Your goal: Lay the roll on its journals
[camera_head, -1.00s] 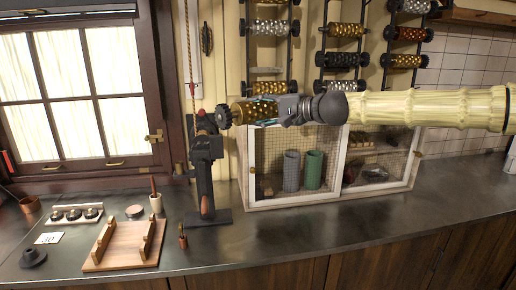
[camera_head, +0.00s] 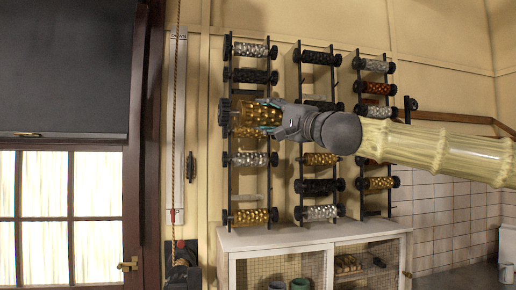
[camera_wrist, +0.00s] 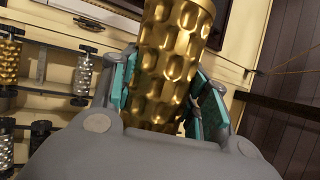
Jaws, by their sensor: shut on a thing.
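A gold, dimpled roll (camera_head: 255,113) with a dark toothed gear on its left end is held in my gripper (camera_head: 272,113). It lies roughly level across the picture in the head view, in front of the left wall rack. In the wrist view the gold roll (camera_wrist: 172,65) sits between the teal finger pads, which press on both sides of it; its gear end is out of that view. The dark upright machine (camera_head: 180,268) shows only its top at the lower edge of the head view. Any journals are out of sight.
The left rack (camera_head: 229,190), middle rack (camera_head: 299,170) and right rack (camera_head: 358,130) carry several gold, silver, copper and dark rolls. The left rack has a bare place below its middle silver roll. A white mesh-front cabinet (camera_head: 320,240) stands below. A rope (camera_head: 174,120) hangs left.

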